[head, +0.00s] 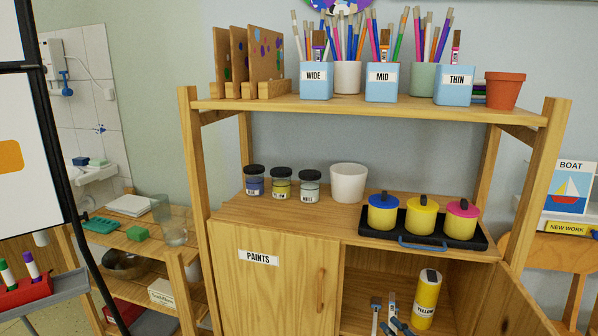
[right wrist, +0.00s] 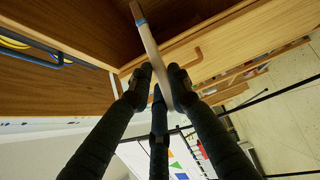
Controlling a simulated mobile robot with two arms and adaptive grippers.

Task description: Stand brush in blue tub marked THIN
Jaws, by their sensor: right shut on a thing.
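The blue tub marked THIN (head: 455,92) stands on the top shelf at the right, with a brush (head: 456,47) upright in it. Blue tubs marked WIDE (head: 316,88) and MID (head: 381,91) stand to its left, each also with a brush. In the right wrist view, my right gripper (right wrist: 158,82) has its dark fingers closed around a pale wooden brush handle (right wrist: 149,42) with a blue band.
Pots holding pencils stand behind the blue tubs, and a terracotta pot (head: 503,91) is right of THIN. Below are jars, a white pot (head: 348,183) and a black tray (head: 474,241) of paint pots. The right cabinet door (head: 516,295) hangs open; a yellow bottle (head: 426,300) stands inside.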

